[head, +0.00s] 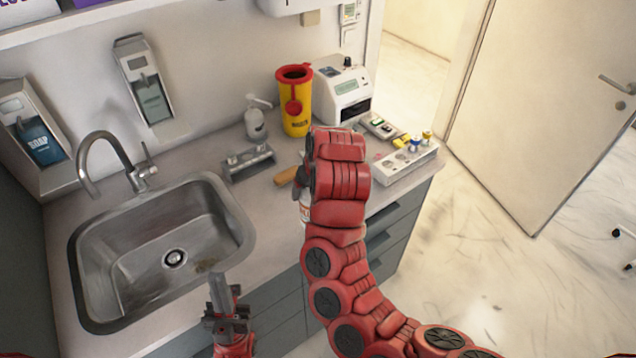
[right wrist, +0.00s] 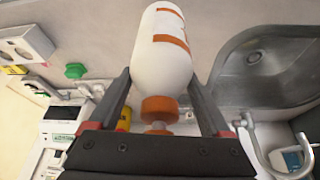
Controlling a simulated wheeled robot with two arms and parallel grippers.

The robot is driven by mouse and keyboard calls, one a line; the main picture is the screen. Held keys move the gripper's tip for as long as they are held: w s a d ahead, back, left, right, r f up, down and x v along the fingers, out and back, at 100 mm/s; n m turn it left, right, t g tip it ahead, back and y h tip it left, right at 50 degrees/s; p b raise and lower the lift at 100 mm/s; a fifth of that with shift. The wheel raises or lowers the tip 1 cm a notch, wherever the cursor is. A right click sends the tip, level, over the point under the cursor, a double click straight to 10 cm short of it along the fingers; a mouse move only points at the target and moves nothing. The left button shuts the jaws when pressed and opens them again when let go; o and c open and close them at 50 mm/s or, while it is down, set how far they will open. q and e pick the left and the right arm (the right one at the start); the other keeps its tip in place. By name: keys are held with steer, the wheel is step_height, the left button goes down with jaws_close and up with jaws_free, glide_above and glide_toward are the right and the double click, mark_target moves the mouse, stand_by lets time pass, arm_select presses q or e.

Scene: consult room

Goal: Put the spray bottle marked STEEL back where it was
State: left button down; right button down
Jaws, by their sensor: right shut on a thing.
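A white bottle with orange bands and an orange collar (right wrist: 163,50) is between the fingers of my right gripper (right wrist: 160,110) in the right wrist view. The gripper is shut on it near the collar. No word on its label can be read. In the head view only a sliver of this bottle (head: 305,212) shows beside my red right arm, which hides the right gripper. It appears near the counter's front edge. My left gripper (head: 222,292) is in front of the sink, away from the bottle; its finger gap cannot be made out.
A metal rack (head: 248,162) stands on the counter right of the sink (head: 160,250).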

steer(key=w+d+f+p, duration=0.1)
steer(key=w+f+p, duration=0.3)
steer(key=w, duration=0.1)
steer(key=shift+w+d, duration=0.2)
steer(key=shift+w, duration=0.15)
steer(key=shift+f, duration=0.1)
steer(key=shift+f, duration=0.15)
jaws_free()
